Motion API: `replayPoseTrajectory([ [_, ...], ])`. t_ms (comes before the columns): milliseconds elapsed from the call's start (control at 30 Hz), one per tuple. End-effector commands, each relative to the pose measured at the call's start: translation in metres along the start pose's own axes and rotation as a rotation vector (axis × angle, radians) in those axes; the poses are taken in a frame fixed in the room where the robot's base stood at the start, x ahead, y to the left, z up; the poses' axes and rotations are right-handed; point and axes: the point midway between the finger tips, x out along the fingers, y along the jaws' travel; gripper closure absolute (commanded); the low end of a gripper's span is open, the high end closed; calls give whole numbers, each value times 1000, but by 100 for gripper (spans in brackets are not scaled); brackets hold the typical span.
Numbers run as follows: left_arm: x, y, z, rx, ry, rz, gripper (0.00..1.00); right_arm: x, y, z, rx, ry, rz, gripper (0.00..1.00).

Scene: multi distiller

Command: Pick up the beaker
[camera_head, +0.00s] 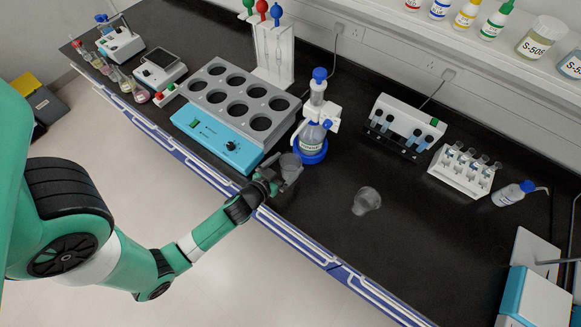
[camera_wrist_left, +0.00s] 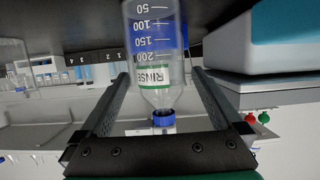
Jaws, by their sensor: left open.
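A small grey see-through beaker (camera_head: 291,164) stands at the bench's front edge, just right of the blue block heater. My left gripper (camera_head: 280,180) is right at it, with fingers apart. In the left wrist view, which is upside down, the open fingers (camera_wrist_left: 160,100) flank graduated clear glass (camera_wrist_left: 155,30). Behind it is a bottle marked RINSE, so the outlines overlap; I cannot tell whether the fingers touch the glass. A second clear beaker (camera_head: 366,200) stands apart on the bench to the right. My right gripper is not in view.
The dispenser bottle (camera_head: 312,137) stands close behind the gripper. The block heater (camera_head: 222,138) is at its left. A tube rack (camera_head: 462,171) and a wash bottle (camera_head: 512,193) stand further right.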

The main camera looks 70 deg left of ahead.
Motion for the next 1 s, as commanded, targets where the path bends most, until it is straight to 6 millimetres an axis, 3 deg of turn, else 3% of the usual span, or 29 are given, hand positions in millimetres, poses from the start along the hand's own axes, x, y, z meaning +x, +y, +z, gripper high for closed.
replayPoseTrajectory([
  [367,48,4,0,-1,0,-1,0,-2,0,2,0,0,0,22],
  [633,52,4,0,-1,-1,0,2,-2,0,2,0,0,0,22],
  [1000,51,4,0,-1,-1,0,68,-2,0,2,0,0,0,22],
])
